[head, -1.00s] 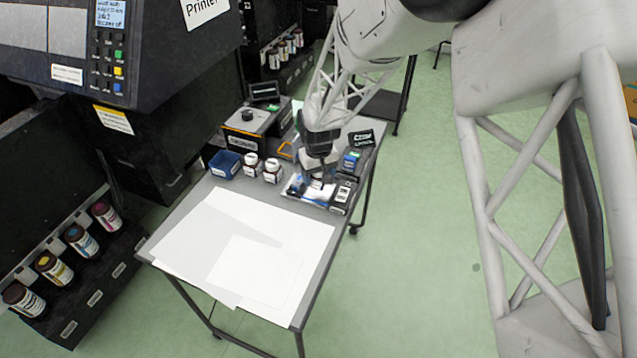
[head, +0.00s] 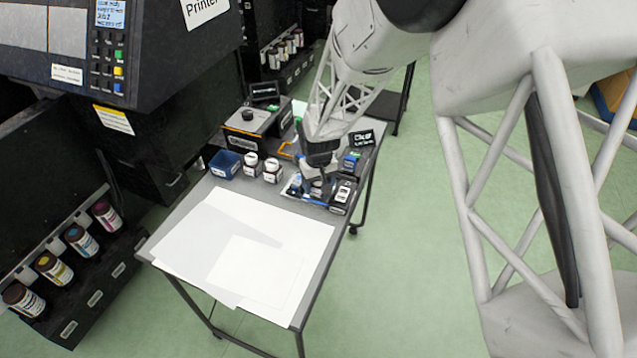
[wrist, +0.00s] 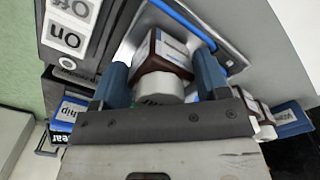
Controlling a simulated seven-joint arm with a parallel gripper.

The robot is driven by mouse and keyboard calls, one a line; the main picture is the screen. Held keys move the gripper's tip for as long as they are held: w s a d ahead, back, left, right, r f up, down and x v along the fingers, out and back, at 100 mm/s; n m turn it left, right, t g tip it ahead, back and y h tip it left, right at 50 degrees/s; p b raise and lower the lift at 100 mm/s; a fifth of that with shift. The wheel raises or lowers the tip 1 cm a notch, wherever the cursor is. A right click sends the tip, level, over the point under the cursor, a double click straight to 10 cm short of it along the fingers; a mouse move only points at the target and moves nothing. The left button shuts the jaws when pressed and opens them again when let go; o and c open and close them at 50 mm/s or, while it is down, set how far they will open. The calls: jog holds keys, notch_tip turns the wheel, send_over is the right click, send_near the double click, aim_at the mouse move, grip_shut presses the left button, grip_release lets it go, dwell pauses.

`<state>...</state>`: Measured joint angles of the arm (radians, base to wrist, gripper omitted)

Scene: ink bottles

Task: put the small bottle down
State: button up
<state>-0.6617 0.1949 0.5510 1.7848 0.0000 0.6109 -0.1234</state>
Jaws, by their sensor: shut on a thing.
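The small bottle (wrist: 165,54), dark brown with a white label and a white cap, is between the two blue fingers of my gripper (wrist: 163,72) in the wrist view. The fingers are shut on it. In the head view my gripper (head: 314,188) is low over a small light tray (head: 291,189) at the right side of the table, and it mostly hides the bottle. In the wrist view the grey tray (wrist: 234,58) lies behind the bottle. I cannot tell whether the bottle touches it.
Two white-capped bottles (head: 271,171) and a blue bin (head: 224,163) stand left of the tray. A black switch box (head: 343,194) stands close on its right, with a blue box (head: 351,160) behind. White sheets (head: 245,250) cover the table's front.

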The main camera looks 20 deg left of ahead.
jog(key=shift+f, duration=0.1)
jog(key=o, duration=0.7)
notch_tip(320, 180, up, 12)
jog(key=shift+r, duration=0.1)
dwell(0.5)
dwell(0.7)
